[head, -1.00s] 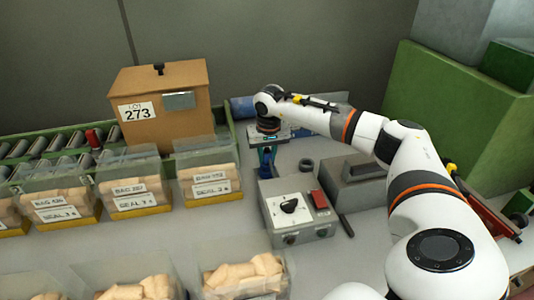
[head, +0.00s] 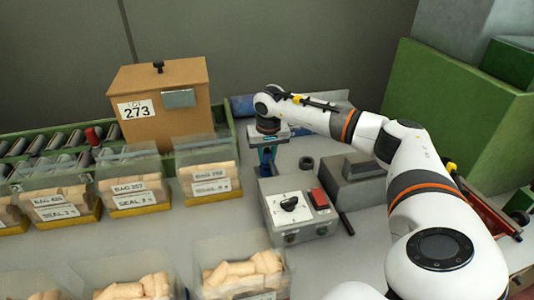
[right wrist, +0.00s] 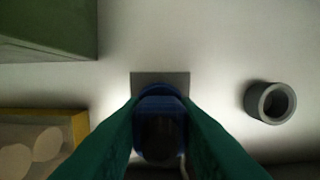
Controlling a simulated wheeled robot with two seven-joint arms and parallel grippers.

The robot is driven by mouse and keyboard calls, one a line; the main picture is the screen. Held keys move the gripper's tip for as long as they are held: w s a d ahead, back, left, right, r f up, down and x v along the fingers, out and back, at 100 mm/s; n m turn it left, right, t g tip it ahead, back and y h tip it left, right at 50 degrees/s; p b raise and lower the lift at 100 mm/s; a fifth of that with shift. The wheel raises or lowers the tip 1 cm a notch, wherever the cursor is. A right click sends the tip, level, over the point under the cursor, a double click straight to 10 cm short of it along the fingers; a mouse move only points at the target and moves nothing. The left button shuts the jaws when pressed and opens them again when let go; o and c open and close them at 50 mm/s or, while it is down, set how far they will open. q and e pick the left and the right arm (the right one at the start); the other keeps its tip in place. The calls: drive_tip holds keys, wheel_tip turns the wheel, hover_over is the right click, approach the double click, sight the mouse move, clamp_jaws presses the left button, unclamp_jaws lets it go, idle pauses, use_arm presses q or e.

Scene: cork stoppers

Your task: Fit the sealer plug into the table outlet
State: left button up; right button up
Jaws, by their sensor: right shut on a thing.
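My right gripper (head: 266,160) points down at the table behind the grey control box. Its green fingers (right wrist: 160,140) are shut on the blue and dark sealer plug (right wrist: 160,92) in the right wrist view. A square grey plate (right wrist: 160,77), which looks like the table outlet, shows just behind the plug. The plug and fingers cover most of this plate, and its opening is hidden. I cannot tell whether the plug is in the outlet or above it. A thin pale cord shows beside the plug. My left gripper is out of view.
A grey control box (head: 296,228) with a knob and red switch stands in front of the gripper. A dark ring (head: 306,163) lies to its right, also in the right wrist view (right wrist: 270,102). Cork bins (head: 209,187) stand left. A green conveyor frame (head: 226,155) is behind them.

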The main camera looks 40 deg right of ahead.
drive_tip(key=shift+f, duration=0.5)
drive_tip(key=o, duration=1.1)
drive_tip(key=r, duration=0.4)
drive_tip(key=s+r, duration=0.1)
drive_tip(key=r, duration=0.3)
drive_tip(key=a+r, duration=0.1)
drive_tip(key=r, duration=0.3)
drive_tip(key=shift+s+b, duration=0.3)
drive_tip(key=shift+b, duration=0.05)
